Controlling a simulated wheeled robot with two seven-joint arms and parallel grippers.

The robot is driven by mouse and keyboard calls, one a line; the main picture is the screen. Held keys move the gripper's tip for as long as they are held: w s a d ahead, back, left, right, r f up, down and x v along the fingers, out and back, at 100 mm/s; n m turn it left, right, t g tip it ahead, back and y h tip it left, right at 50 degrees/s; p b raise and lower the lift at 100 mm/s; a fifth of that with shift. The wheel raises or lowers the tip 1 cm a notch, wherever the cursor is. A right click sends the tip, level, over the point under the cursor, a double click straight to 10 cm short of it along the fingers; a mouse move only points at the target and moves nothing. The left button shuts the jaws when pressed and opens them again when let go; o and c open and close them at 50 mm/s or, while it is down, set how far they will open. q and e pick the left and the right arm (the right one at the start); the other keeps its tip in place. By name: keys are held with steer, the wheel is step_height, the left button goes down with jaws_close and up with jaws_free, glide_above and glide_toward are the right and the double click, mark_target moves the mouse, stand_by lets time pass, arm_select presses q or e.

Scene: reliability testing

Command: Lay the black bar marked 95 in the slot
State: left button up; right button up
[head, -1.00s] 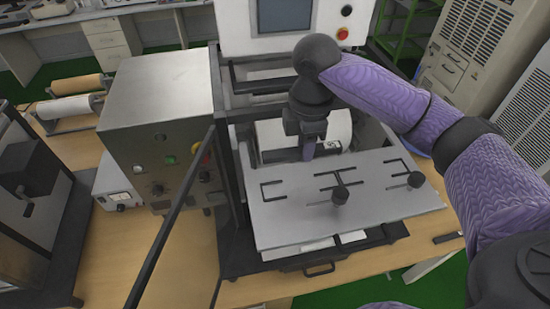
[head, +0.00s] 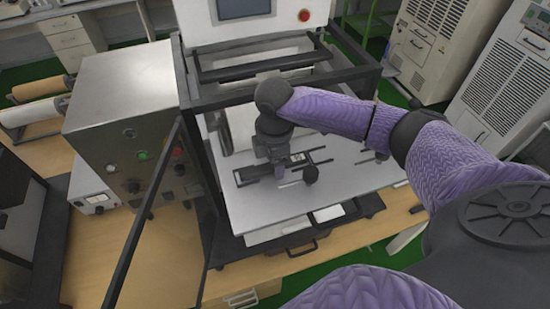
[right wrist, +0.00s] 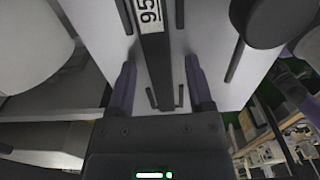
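The black bar marked 95 (right wrist: 158,62) runs lengthwise between my right gripper's fingers in the right wrist view, its white label near the top edge. In the head view the bar (head: 252,174) shows beside the fingers, low over the pale plate (head: 270,208). My right gripper (head: 279,172) points down at the plate. Its purple fingers (right wrist: 162,84) are open, with a gap on each side of the bar. Thin dark slot outlines (right wrist: 180,96) flank the bar's near end. I cannot tell whether the bar is seated in the slot. My left gripper is out of view.
The machine's black frame (head: 200,150) rises around the plate. A metal control box (head: 130,120) stands to the left.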

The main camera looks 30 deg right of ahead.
step_height(320, 180, up, 12)
steer(key=shift+r+b, duration=0.2)
steer(key=shift+b, duration=0.2)
stand_by(0.4)
